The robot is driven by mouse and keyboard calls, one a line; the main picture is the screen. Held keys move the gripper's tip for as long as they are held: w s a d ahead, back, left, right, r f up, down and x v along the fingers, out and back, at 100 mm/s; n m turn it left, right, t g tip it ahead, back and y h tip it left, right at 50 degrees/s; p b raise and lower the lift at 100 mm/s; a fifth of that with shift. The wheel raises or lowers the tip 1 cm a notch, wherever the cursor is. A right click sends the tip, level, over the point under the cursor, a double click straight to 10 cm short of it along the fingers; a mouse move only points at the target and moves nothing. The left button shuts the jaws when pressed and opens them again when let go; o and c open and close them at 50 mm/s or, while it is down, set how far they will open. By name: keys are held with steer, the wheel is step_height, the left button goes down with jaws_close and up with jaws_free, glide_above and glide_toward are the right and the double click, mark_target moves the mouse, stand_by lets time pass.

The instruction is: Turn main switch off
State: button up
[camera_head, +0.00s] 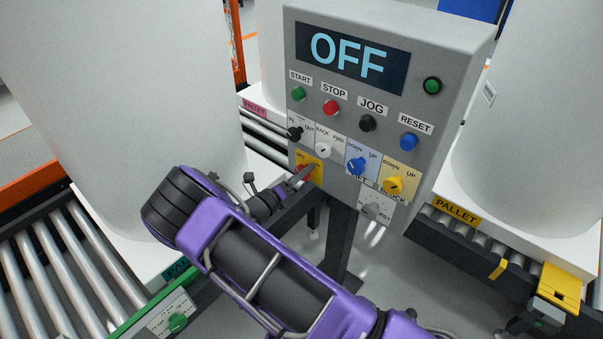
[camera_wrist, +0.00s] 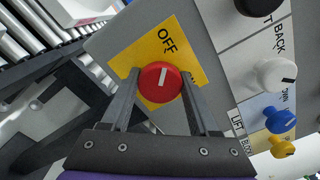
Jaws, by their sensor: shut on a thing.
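The main switch is a red round knob (camera_wrist: 160,82) with a white pointer line, on a yellow plate (camera_wrist: 152,46) marked OFF. In the wrist view my gripper (camera_wrist: 163,84) has one finger on each side of the knob and is shut on it. The white line points up toward the OFF lettering. In the head view my gripper (camera_head: 304,175) reaches the yellow plate at the lower left of the grey control panel (camera_head: 440,40), and the knob is partly hidden by the fingers. The panel's display (camera_head: 349,58) reads OFF.
Near my gripper are a white knob (camera_head: 323,150), a blue knob (camera_head: 357,166), a yellow knob (camera_head: 393,185) and a black knob (camera_head: 294,133). Push buttons sit above them. Large white tanks on pallets and roller conveyors (camera_head: 45,265) stand on both sides.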

stand_by(0.4)
steer(key=o, duration=1.4)
steer(key=v, duration=1.7)
steer(key=shift+s+a+b, duration=0.2)
steer(key=shift+b, duration=0.15)
